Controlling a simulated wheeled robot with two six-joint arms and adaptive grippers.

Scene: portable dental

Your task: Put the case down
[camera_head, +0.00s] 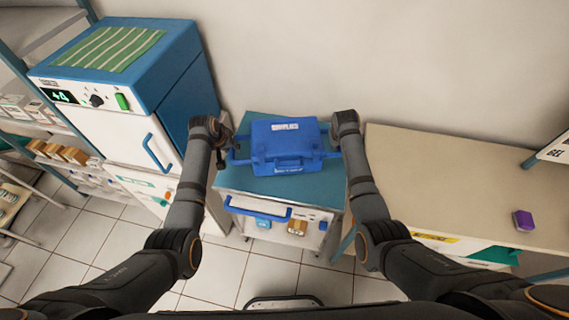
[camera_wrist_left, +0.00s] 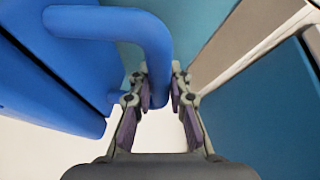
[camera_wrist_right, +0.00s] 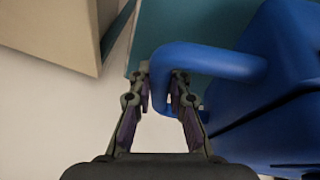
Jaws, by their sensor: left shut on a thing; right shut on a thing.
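The blue case (camera_head: 284,143) with a white label is in the middle of the head view, over the teal top of a small cabinet (camera_head: 255,181). I cannot tell whether it touches that top. My left gripper (camera_head: 232,155) is at the case's left side; in the left wrist view its fingers (camera_wrist_left: 160,88) are shut on the blue side handle (camera_wrist_left: 150,35). My right gripper (camera_head: 338,150) is at the right side; in the right wrist view its fingers (camera_wrist_right: 160,88) are shut on the other blue side handle (camera_wrist_right: 215,60).
A blue and white machine (camera_head: 185,55) with a green striped top stands close on the left. A beige counter (camera_head: 455,180) is on the right, with a purple box (camera_head: 523,220) on it. Shelves with boxes (camera_head: 62,153) are at far left. The wall is behind the cabinet.

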